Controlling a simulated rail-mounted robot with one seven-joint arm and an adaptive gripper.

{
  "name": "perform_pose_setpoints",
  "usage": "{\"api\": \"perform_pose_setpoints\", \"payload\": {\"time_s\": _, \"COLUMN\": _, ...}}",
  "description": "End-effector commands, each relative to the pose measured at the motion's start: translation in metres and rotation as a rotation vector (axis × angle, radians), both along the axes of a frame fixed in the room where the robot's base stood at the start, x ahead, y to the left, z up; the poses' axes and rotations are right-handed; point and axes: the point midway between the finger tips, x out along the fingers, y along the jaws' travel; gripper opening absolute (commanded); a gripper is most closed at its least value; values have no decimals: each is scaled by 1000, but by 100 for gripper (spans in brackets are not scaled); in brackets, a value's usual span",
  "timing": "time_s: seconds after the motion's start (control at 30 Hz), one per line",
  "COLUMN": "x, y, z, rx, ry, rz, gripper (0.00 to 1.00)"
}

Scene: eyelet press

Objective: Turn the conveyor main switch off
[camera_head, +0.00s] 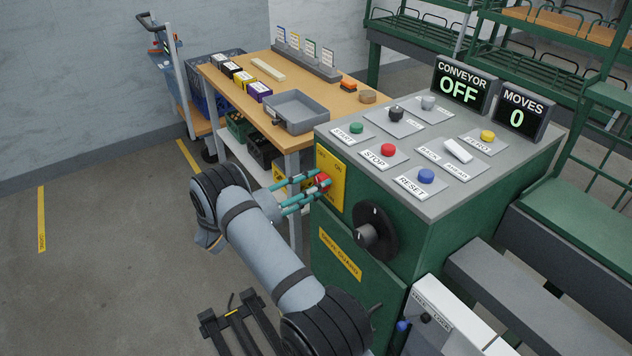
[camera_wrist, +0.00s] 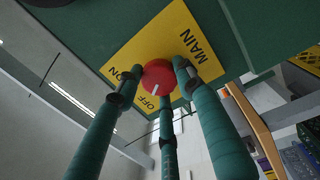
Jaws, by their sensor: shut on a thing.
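The main switch is a red knob (camera_wrist: 158,75) on a yellow plate (camera_wrist: 180,35) marked MAIN, ON and OFF, on the side of the green control cabinet. In the wrist view the white mark on the knob shows on the side near the OFF label. In the head view the knob (camera_head: 323,181) is partly hidden by my gripper (camera_head: 312,187). My gripper's teal fingers are closed around the knob, with fingertips at its rim. The conveyor display (camera_head: 461,87) reads OFF.
The cabinet top (camera_head: 450,190) carries several buttons and a MOVES display (camera_head: 517,113) reading 0. A black rotary handle (camera_head: 374,233) juts out below right of my gripper. A wooden table (camera_head: 345,96) with a grey tray (camera_head: 296,111) stands behind. Open floor lies at left.

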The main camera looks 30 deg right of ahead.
Motion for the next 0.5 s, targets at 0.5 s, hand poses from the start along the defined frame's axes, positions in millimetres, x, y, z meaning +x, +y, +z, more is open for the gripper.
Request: {"api": "perform_pose_setpoints", "payload": {"time_s": 0.5, "x": 4, "y": 3, "z": 0, "rx": -21, "ry": 170, "rz": 18, "gripper": 11}}
